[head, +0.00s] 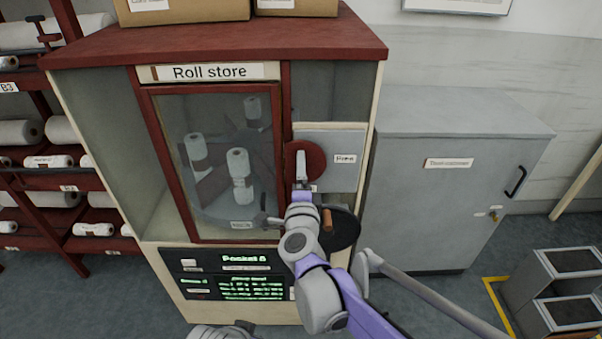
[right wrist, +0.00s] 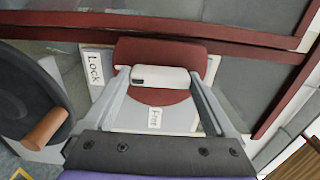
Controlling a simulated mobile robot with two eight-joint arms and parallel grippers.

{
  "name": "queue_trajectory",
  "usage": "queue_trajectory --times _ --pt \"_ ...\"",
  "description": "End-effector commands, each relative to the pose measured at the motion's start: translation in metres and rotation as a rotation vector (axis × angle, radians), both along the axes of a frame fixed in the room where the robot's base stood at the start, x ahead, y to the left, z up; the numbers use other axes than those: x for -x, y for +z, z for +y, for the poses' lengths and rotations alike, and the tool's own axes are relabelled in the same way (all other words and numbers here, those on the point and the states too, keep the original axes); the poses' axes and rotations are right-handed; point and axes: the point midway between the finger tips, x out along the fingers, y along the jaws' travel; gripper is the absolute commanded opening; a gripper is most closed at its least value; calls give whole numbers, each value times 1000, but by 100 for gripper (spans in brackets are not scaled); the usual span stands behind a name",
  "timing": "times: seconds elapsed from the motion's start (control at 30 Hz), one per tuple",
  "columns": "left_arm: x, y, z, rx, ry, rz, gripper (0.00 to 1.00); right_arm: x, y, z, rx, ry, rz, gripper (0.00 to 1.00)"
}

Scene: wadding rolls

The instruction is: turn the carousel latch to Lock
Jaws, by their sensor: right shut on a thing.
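The carousel latch is a dark red round plate (head: 312,155) with a pale grip bar, on a light panel at the right of the roll store's door. My right gripper (head: 301,185) is at the latch, and its fingers cover part of it. In the right wrist view the gripper (right wrist: 160,78) is shut on the latch's pale bar (right wrist: 160,74), one finger at each end. The bar lies sideways there, its left end towards the "Lock" label (right wrist: 93,68). The "Free" label (right wrist: 155,118) is below it; it also shows in the head view (head: 345,159). My left gripper is not in view.
A black handwheel with a brown knob (head: 327,219) is just below the latch. The glass door (head: 215,120) shows white rolls inside. A display (head: 245,262) reads "Pocket" with a digit. A grey cabinet (head: 450,190) stands right, a roll rack (head: 62,185) left.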

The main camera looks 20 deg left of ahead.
Motion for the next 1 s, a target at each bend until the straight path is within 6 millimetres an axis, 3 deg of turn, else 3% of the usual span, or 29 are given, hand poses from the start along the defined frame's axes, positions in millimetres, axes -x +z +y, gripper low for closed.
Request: queue_trajectory --times 0.47,0.5,0.53,0.83,1.0 --pt "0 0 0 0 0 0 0 0 0 0 -17 0 6 34" --pt "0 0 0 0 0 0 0 0 0 0 -17 0 6 94" --pt "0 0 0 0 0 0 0 0 0 0 -17 0 6 99" --pt "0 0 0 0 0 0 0 2 0 0 -14 0 4 100" --pt "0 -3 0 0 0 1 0 23 0 -7 -14 1 4 100"
